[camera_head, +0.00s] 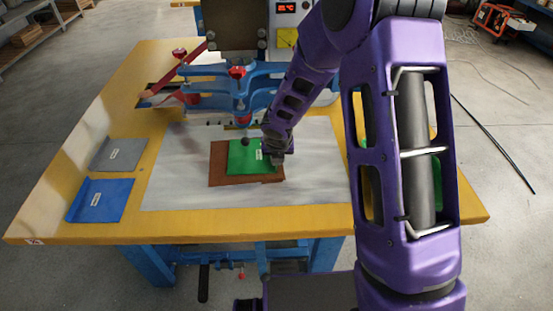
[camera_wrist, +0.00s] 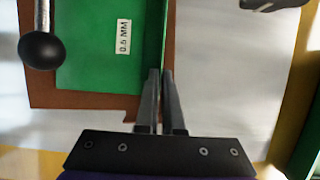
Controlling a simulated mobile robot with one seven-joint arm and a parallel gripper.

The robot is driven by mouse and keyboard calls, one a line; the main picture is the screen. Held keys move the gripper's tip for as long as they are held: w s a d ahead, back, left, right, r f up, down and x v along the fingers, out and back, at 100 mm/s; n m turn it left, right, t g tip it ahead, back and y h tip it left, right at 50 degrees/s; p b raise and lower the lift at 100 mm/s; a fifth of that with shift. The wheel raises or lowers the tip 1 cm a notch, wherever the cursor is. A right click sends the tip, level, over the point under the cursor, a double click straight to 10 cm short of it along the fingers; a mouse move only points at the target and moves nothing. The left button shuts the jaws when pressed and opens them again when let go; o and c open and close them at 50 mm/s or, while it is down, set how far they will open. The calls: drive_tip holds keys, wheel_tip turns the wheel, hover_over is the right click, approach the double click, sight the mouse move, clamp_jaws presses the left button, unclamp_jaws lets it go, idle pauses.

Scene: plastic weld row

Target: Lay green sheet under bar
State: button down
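The green sheet (camera_head: 243,152), with a white "0.5 MM" label, lies over a brown sheet (camera_head: 218,172) on the table's pale mat. It also shows in the wrist view (camera_wrist: 90,55), with a darker raised strip along its right edge. My gripper (camera_head: 276,158) is at that right edge. In the wrist view my gripper's fingertips (camera_wrist: 160,72) are close together with the raised edge between them. The bar (camera_head: 235,126) sits low under the blue clamp arms, just beyond the sheet's far edge. Whether any of the sheet is beneath it cannot be told.
A black ball knob (camera_wrist: 42,50) on a rod overhangs the sheet's left part. Blue clamp arms (camera_head: 215,70) stand behind. A grey sheet (camera_head: 118,154) and a blue sheet (camera_head: 100,200) lie at left. Something green is partly hidden behind my arm at right. The near mat is clear.

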drive_tip(key=c, duration=1)
unclamp_jaws()
drive_tip(key=shift+o, duration=0.2)
drive_tip(key=shift+r+p, duration=1.6)
drive_tip(key=shift+p, duration=0.2)
drive_tip(key=shift+s+r+b, duration=0.1)
drive_tip(key=shift+s+b, duration=0.7)
drive_tip(key=shift+s, duration=0.75)
drive_tip(key=shift+s+r+b, duration=0.25)
drive_tip(key=shift+s+b, duration=0.15)
drive_tip(key=shift+s, duration=0.85)
drive_tip(key=shift+s+r+b, duration=0.2)
drive_tip(key=shift+s+b, duration=0.15)
drive_tip(key=shift+s, duration=0.9)
drive_tip(key=shift+a, duration=0.1)
